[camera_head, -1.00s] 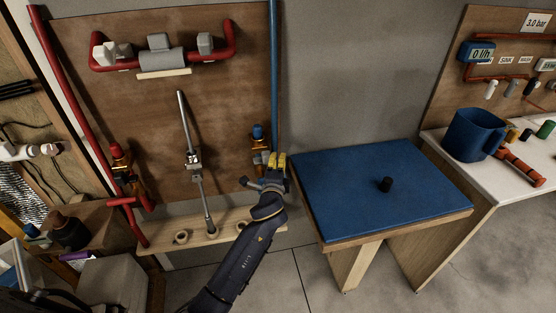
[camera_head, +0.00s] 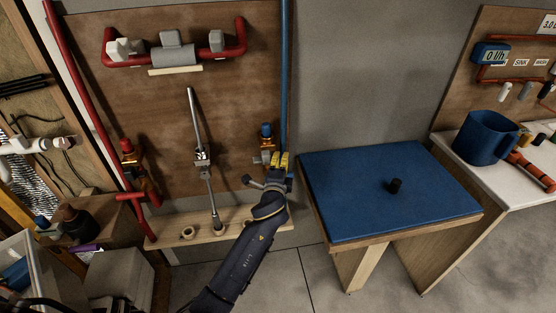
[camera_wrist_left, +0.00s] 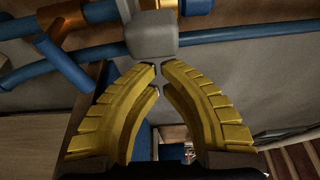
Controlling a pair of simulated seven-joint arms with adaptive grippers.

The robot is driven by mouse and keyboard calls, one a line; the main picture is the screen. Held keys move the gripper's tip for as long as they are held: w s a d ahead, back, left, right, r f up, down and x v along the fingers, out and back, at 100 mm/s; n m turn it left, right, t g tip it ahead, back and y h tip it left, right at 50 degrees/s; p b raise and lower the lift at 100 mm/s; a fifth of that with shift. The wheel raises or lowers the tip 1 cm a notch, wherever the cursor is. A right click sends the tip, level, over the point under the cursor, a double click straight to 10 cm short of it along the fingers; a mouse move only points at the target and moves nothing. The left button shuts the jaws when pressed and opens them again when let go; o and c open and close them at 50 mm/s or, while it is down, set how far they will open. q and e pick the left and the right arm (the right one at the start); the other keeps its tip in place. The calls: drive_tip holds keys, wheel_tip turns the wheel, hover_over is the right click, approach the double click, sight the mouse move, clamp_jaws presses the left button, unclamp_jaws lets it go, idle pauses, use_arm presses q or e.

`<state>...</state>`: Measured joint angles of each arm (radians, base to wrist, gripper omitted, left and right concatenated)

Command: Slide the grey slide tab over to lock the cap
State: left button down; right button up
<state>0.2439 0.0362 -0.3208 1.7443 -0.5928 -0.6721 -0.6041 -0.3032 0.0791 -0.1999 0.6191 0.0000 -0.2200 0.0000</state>
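In the left wrist view a grey rounded block (camera_wrist_left: 153,37) sits on a blue pipe (camera_wrist_left: 225,37), just beyond my fingertips. In the head view the grey fitting (camera_head: 262,158) is on the brass and blue valve (camera_head: 266,138) at the board's right side. My left gripper (camera_head: 281,160), with yellow fingers, is beside it, to its right. In the wrist view its fingertips (camera_wrist_left: 160,68) nearly meet, with nothing clearly held between them. My right gripper is not in view.
A wooden shelf (camera_head: 180,228) with holes is below the board, with a metal rod (camera_head: 194,115) leaning up from it. A blue jug (camera_head: 486,138) is further right.

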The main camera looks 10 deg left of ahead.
use_arm(q)
drive_tip(key=s+d, duration=0.4)
drive_tip(key=s, duration=0.5)
wheel_tip(320, 180, down, 21)
drive_tip(key=d+n+g+h, duration=0.2)
drive_tip(key=n+g+h, duration=0.1)
drive_tip(key=n+g, duration=0.1)
drive_tip(key=s+a+f+n+g, duration=0.2)
drive_tip(key=s+f, duration=0.4)
drive_tip(key=f, duration=0.6)
drive_tip(key=s+a+f+n+g, duration=0.1)
drive_tip(key=s+f+n+g, duration=0.15)
drive_tip(key=s+f, duration=0.7)
drive_tip(key=s+a+f+n+g, duration=0.2)
drive_tip(key=s+a+f, duration=0.1)
drive_tip(key=s+f, duration=0.6)
drive_tip(key=s+a+f+n+g, duration=0.1)
drive_tip(key=s+a+f+g, duration=0.15)
drive_tip(key=s+f, duration=0.6)
drive_tip(key=s+a+f+n+g, duration=0.1)
drive_tip(key=s+a+f, duration=0.2)
drive_tip(key=s, duration=0.9)
drive_tip(key=s+a+f+g+y, duration=0.1)
drive_tip(key=s+a+f, duration=0.3)
drive_tip(key=s, duration=0.9)
drive_tip(key=shift+s+a+f+n+g, duration=0.2)
drive_tip(key=shift+a+n+g, duration=0.15)
drive_tip(key=shift+g, duration=0.45)
